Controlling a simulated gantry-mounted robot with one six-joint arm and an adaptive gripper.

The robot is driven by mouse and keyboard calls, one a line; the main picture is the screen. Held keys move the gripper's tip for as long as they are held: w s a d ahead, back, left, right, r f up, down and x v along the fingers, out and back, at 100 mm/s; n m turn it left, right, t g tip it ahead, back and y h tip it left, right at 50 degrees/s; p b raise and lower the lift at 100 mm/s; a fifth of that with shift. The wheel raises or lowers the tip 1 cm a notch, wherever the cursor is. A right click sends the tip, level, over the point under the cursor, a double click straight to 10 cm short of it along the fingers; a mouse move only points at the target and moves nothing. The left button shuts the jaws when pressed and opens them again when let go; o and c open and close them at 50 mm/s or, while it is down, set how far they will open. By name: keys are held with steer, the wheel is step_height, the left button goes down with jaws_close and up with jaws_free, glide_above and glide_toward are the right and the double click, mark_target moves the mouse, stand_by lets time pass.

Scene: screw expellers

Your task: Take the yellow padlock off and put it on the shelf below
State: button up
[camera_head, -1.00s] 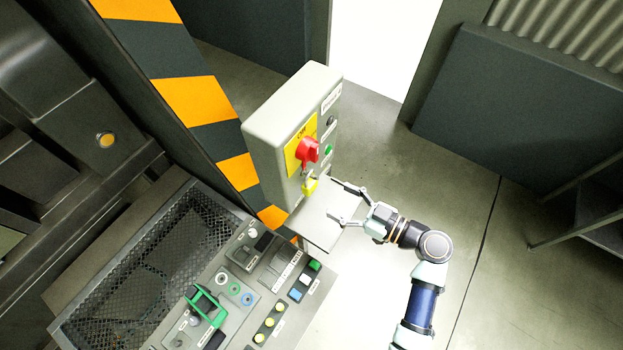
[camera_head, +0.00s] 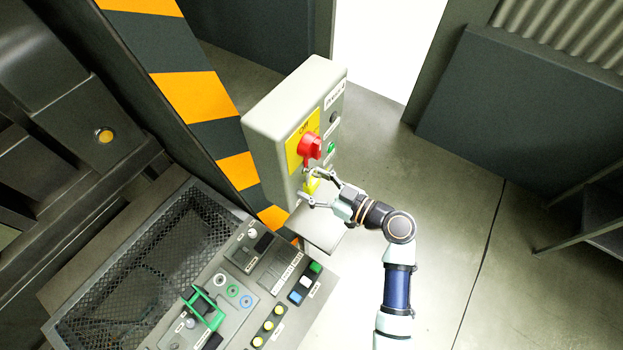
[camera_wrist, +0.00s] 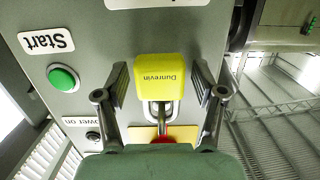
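The yellow padlock (camera_head: 313,185) hangs by its shackle below the red rotary switch (camera_head: 309,146) on the front of the grey control box. In the wrist view, the padlock body (camera_wrist: 160,75) is yellow with "Dunrevin" printed on it, and its metal shackle (camera_wrist: 162,112) runs toward the red switch. My gripper (camera_head: 307,188) is open, with one finger on each side of the padlock. In the wrist view, gaps show between the padlock and both fingers of my gripper (camera_wrist: 160,82). The grey shelf (camera_head: 326,237) is just below the box and looks empty; my gripper partly covers it.
The control box (camera_head: 282,112) also carries a green start button (camera_head: 331,147) and labels. A console (camera_head: 250,290) with buttons and a green guard stands at lower left. A striped post (camera_head: 200,100) rises behind the box. Open floor (camera_head: 440,190) lies to the right.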

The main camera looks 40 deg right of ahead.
steer(key=c, duration=0.9)
steer(key=shift+o, duration=0.2)
steer(key=shift+r, duration=0.75)
steer(key=shift+s, duration=0.1)
steer(key=v, duration=0.7)
steer(key=shift+s+f+b, duration=0.2)
steer(key=shift+f+b, duration=0.15)
steer(key=shift+f, duration=0.05)
steer(key=shift+d, duration=0.1)
